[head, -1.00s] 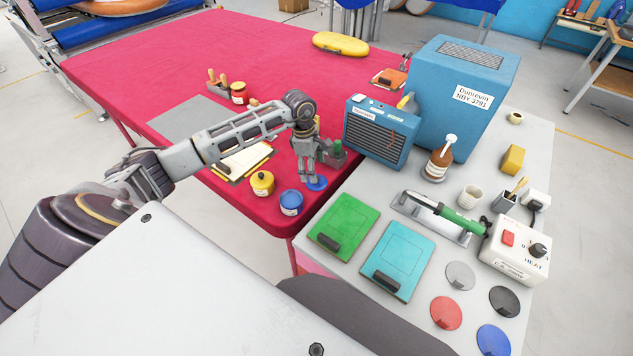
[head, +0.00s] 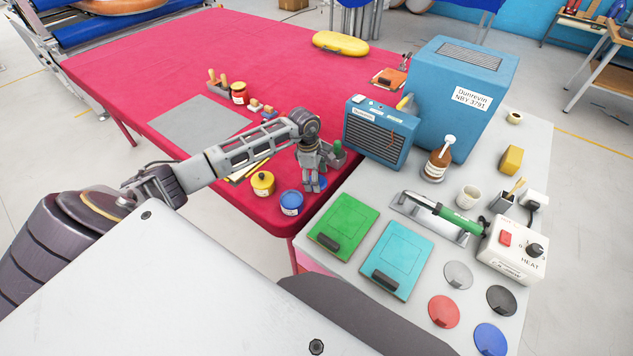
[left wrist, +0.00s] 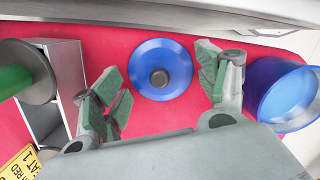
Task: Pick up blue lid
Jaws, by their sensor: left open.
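The blue lid (left wrist: 145,62) is a round disc with a dark central knob, lying on the red tabletop. In the left wrist view it lies between the two spread fingers, with a gap on each side. My left gripper (head: 313,187) is open, points down over the lid and largely hides it in the head view. The blue pot (head: 291,203) stands just left of the gripper there; it also shows at the right of the left wrist view (left wrist: 283,95). My right gripper is not in view.
A yellow pot (head: 263,184) stands left of the blue pot. A grey holder with a green-handled tool (head: 337,150) is close behind the gripper.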

